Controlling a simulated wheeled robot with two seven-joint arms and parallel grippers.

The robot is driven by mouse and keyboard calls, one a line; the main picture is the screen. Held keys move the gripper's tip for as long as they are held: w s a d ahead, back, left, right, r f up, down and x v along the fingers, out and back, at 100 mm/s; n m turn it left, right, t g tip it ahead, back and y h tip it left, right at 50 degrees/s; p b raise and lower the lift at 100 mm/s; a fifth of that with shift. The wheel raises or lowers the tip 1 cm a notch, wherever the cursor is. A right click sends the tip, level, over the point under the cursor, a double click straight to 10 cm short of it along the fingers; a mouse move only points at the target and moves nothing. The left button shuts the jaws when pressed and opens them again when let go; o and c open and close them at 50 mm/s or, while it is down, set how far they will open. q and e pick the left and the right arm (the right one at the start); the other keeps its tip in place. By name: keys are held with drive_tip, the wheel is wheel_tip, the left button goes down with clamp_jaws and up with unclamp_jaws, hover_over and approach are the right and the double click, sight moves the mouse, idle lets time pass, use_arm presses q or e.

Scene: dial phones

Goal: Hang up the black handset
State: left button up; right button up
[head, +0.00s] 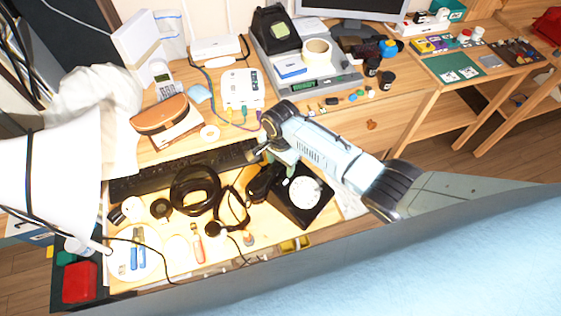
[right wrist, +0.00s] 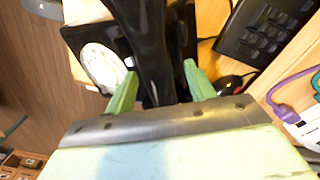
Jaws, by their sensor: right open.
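The black dial phone (head: 298,212), with a white dial, stands on the lit desk; it also shows in the right wrist view (right wrist: 84,40). The black handset (head: 262,183) is at the phone's left side in the head view. In the right wrist view the handset (right wrist: 148,45) runs between the green fingers of my right gripper (right wrist: 160,88), with gaps on both sides. My right gripper is open around it, and in the head view it (head: 270,160) hangs just above the handset. Whether the handset touches the cradle is unclear. My left gripper is not in view.
A black keyboard (head: 180,172) lies behind the handset. Headphones (head: 195,190), a black corded item (head: 234,212) and a screwdriver (head: 198,243) crowd the desk to the left. A white box with cables (head: 241,88) and a grey scale (head: 305,82) stand farther back.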

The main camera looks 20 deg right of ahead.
wheel_tip(320, 180, up, 13)
drive_tip(key=p, duration=0.3)
drive_tip(key=shift+r, duration=0.2)
idle(0.5)
